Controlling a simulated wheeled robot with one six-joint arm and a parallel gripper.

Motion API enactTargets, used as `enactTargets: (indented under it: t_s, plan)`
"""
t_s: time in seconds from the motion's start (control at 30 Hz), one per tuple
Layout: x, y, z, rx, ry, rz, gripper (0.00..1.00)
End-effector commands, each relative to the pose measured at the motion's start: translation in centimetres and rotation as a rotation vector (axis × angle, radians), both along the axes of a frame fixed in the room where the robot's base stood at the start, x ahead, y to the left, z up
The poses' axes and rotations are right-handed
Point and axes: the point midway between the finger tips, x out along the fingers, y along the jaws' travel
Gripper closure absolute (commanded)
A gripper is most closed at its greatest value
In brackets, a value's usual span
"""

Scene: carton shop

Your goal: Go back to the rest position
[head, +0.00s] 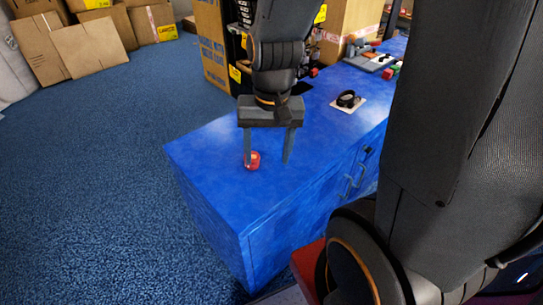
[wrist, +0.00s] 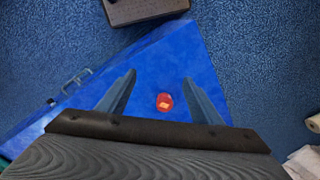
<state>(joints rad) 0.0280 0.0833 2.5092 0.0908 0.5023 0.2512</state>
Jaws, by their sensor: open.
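My gripper (head: 268,160) hangs over the near left end of a blue cabinet top (head: 200,146), fingers pointing down and spread apart. In the wrist view my gripper (wrist: 158,82) is also open, with nothing held. A small red object with a pale patch (head: 254,160) sits on the blue top beside the left finger in the head view. In the wrist view this red object (wrist: 164,102) lies between the two fingers, clear of both. I cannot tell the exact height of the fingertips above the top.
Farther along the cabinet are a black ring-shaped item on a pale square (head: 348,100) and several small coloured items (head: 378,60). Tall cardboard boxes (head: 350,30) stand behind. More cartons (head: 90,48) lie at the back left. Blue carpet (head: 90,160) is open on the left.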

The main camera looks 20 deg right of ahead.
Motion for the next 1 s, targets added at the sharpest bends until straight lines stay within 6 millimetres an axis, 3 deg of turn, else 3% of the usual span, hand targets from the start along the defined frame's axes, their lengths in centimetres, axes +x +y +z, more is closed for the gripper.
enactTargets:
  t_s: [0.1, 0.23, 1.0]
  plan:
    - [-1.6, 0.0, 0.3, -0.036, -0.002, 0.227, 0.41]
    - [-2.3, 0.0, 0.4, -0.056, 0.0, 0.345, 0.41]
    - [-2.3, 0.0, 0.4, -0.057, -0.001, 0.361, 0.41]
